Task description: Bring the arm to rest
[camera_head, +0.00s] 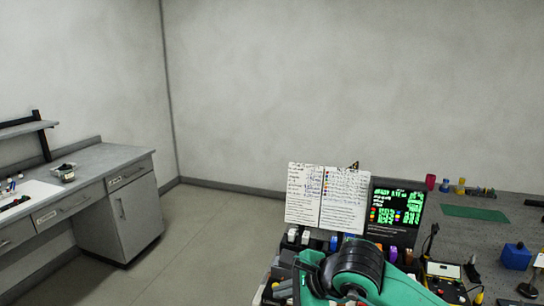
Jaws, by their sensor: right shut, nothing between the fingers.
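My right arm, green with a ribbed black joint, rises at the bottom centre of the head view in front of the bench. My right gripper (354,292) is at the bottom edge, low against the arm. It is shut and holds nothing. Its fingertips are hard to make out there. My left gripper and left arm are out of view.
The grey bench (476,228) fills the lower right. A dark screen with green text (396,207) and two written sheets (327,197) stand behind my arm. A blue block (516,256) sits at right. A grey counter (105,165) stands left, with open floor (205,235) between.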

